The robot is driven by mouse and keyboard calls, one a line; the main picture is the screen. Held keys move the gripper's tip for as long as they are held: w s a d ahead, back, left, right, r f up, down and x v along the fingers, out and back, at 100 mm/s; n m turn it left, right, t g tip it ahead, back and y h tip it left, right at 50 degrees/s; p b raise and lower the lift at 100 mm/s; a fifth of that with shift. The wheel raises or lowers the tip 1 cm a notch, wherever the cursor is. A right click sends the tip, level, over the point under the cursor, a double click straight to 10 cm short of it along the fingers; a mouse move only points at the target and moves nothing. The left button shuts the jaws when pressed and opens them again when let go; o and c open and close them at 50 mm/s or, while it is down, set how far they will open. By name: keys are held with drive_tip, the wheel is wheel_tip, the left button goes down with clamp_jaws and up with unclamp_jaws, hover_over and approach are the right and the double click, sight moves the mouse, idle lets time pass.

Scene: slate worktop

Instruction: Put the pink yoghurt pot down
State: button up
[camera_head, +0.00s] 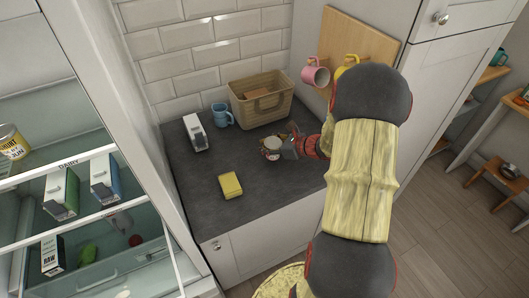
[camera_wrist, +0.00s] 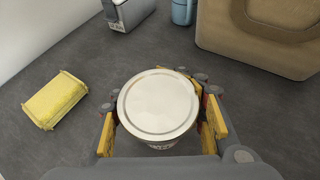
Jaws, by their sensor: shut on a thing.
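The yoghurt pot (camera_head: 271,146) is over the right part of the slate worktop (camera_head: 199,180). In the wrist view, the pot (camera_wrist: 157,103) shows its round, pale cream lid from above, and most of its side is hidden beneath. My gripper (camera_head: 279,146) is shut on it. In the wrist view my gripper (camera_wrist: 160,122) has yellow-padded fingers on both sides of the pot. The pot looks about upright. I cannot tell whether its base touches the worktop.
A yellow sponge (camera_head: 230,185) lies near the front of the worktop. A white-and-grey carton (camera_head: 195,133), a blue mug (camera_head: 222,116) and a wicker basket (camera_head: 262,98) stand at the back. Pink (camera_head: 316,75) and yellow mugs hang on a wooden board. Bare worktop lies between sponge and pot.

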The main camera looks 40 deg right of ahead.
sight(265, 157)
drive_tip(key=shift+w+d+f, duration=0.15)
drive_tip(key=shift+d+f, duration=0.05)
drive_tip(key=shift+f, duration=0.15)
drive_tip(key=shift+f+b, duration=0.65)
drive_tip(key=shift+f, duration=0.7)
drive_tip(key=shift+f, duration=0.2)
drive_tip(key=o, duration=1.5)
drive_tip(key=shift+r, duration=0.1)
